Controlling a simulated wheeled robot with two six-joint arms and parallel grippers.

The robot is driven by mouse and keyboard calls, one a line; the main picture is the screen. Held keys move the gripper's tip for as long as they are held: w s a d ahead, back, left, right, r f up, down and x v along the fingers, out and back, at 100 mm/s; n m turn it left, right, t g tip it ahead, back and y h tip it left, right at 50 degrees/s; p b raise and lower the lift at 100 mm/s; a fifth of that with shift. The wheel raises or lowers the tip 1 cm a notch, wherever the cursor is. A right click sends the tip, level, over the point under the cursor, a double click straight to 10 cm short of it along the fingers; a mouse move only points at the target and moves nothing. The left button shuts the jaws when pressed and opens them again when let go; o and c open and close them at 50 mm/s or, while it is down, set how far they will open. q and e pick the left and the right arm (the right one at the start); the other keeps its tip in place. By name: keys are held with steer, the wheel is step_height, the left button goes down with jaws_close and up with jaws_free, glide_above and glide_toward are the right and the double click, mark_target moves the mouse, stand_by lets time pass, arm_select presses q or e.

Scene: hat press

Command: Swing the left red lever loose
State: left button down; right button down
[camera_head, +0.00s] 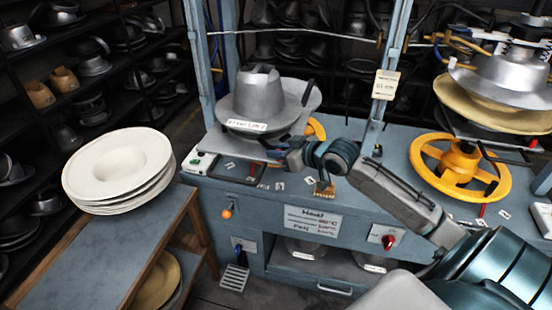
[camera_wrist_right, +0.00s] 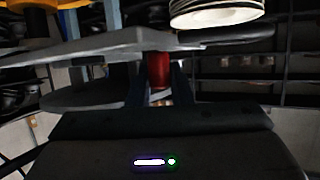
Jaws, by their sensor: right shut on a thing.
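My right gripper (camera_head: 284,153) reaches in from the right to the front edge of the left press, below the grey metal hat form (camera_head: 266,98). In the right wrist view, the red lever (camera_wrist_right: 159,70) stands upright between the two dark fingers of this gripper (camera_wrist_right: 159,92), just under the edge of a grey plate (camera_wrist_right: 110,44). The gripper is shut on the lever. In the head view I cannot make out the held part of the lever behind the gripper. My left gripper is not in view.
A stack of cream hats (camera_head: 118,166) sits on a wooden-framed side table (camera_head: 100,255) at left. A yellow handwheel (camera_head: 460,168) and a second press with a metal form (camera_head: 505,80) stand at right. Shelves of forms (camera_head: 70,75) line the back left.

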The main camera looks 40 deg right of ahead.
steer(key=n+g+y+b, duration=0.1)
steer(key=b, duration=0.2)
steer(key=d+n+y+b, duration=0.1)
steer(key=n+y+b, duration=0.1)
steer(key=b, duration=0.1)
steer(key=n+g+y+b, duration=0.1)
steer(key=y+b, duration=0.1)
steer(key=b, duration=0.1)
steer(key=shift+w+d+f+n+g+b, duration=0.25)
steer(key=shift+d+f+n+g+b, duration=0.05)
steer(key=shift+w+d+r+n+g+y+b, duration=0.15)
steer(key=shift+d+n+g+y+b, duration=0.1)
steer(key=shift+n+g+y+b, duration=0.5)
steer(key=shift+d+r+n+g+y+b, duration=0.15)
steer(key=shift+n+g+y+b, duration=0.2)
steer(key=shift+n+g+b, duration=0.3)
steer(key=c, duration=1.3)
jaws_free()
steer(key=shift+w, duration=0.1)
steer(key=shift+c, duration=0.2)
